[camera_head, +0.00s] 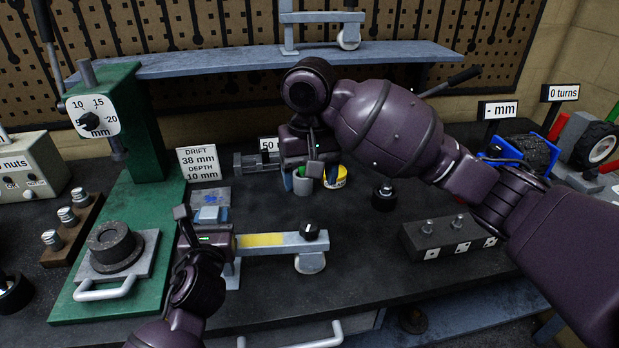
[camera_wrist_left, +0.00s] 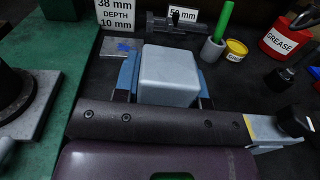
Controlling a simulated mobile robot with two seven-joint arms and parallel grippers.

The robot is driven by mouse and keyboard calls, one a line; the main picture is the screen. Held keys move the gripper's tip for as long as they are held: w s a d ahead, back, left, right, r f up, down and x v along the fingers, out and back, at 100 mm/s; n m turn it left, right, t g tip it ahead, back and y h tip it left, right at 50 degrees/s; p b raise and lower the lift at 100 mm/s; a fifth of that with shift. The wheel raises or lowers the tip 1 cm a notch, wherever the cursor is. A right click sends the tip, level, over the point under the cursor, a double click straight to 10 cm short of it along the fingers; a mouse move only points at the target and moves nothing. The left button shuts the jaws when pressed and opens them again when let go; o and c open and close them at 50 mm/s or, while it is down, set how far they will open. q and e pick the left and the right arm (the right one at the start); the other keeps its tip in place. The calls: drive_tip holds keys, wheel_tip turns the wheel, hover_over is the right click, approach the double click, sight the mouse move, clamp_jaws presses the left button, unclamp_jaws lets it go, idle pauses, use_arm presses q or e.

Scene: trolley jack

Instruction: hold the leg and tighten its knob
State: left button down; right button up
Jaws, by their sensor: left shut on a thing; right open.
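The leg (camera_head: 268,240) is a pale metal bar with a yellow band, lying left to right at the bench's middle. A black knob (camera_head: 310,231) stands on its right end, above a white caster wheel (camera_head: 310,263). My left gripper (camera_head: 211,214) is shut on a pale grey block at the leg's left end. The left wrist view shows this block (camera_wrist_left: 168,75) between two blue fingers; my gripper body hides where it joins the bar. The knob also shows there (camera_wrist_left: 296,121). My right gripper (camera_head: 310,178) is open, pointing down behind the knob and clear of it.
A grey cup (camera_head: 302,186) and a yellow tin (camera_head: 335,177) stand below and behind my right gripper. A green press (camera_head: 140,200) stands at left. A dark block with studs (camera_head: 450,235) lies at right.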

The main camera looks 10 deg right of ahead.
use_arm(q)
drive_tip(key=c, duration=0.6)
unclamp_jaws()
drive_tip(key=shift+s, duration=0.1)
